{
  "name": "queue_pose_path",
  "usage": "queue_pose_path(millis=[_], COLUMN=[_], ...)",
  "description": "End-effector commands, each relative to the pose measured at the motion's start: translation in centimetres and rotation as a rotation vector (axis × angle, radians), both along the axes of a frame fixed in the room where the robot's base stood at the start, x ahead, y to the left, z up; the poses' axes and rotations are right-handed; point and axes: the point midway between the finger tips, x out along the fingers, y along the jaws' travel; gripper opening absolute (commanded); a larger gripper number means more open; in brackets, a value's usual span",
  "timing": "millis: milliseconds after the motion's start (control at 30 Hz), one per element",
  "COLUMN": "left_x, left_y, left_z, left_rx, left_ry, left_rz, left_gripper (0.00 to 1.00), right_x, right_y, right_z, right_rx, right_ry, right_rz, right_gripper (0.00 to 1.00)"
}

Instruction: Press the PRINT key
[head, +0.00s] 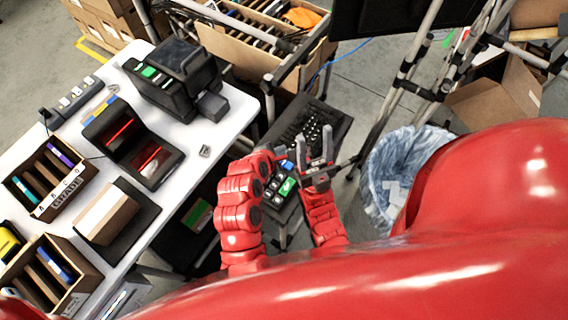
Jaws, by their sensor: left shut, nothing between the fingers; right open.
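A dark keypad (279,203) with pale keys, a blue key and a green key (286,187) sits below my grippers, partly hidden by my arms. The lettering on its keys is too small to read, so I cannot tell which is the PRINT key. My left gripper (281,153) is shut and empty at the keypad's upper edge; whether it touches a key cannot be told. My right gripper (318,150) is open and empty, just right of the keypad, its two grey fingers pointing up in the picture. A black printer-like machine (172,80) with green buttons stands on the white table.
The white table (232,98) at left holds a scanner with red light (135,145), a carton on a dark scale (107,215) and boxes of files. A black keyboard (308,128) lies behind my grippers. A lined waste bin (400,160) and metal poles stand at right.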

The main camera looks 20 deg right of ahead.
Motion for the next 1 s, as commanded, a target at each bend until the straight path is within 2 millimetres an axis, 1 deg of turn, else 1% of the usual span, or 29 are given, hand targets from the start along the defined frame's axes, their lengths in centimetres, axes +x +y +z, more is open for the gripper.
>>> queue_pose_path(millis=[33,167,300,400,1000], left_x=[0.0,0.0,0.0,-0.1,0.0], left_y=[0.0,0.0,0.0,0.0,0.0], left_z=[-1.4,-3.3,-4.8,-5.5,-5.6], left_rx=[0.003,0.000,0.000,0.001,0.000], left_ry=[-0.001,0.000,0.004,0.004,0.001], left_rz=[0.000,0.000,0.000,-0.001,-0.001], left_gripper=[0.00,0.00,0.00,0.00,0.00], right_x=[0.0,0.0,0.0,0.0,0.0], right_y=[0.0,0.0,0.0,0.0,0.0], right_z=[-1.1,-2.6,-3.2,-3.5,-3.4], right_rx=[0.000,0.000,0.000,0.000,0.000], right_ry=[0.000,0.000,0.000,0.000,0.000], right_rz=[0.000,0.000,0.000,0.000,0.000], right_gripper=[0.50,0.50,0.50,0.50,0.50])
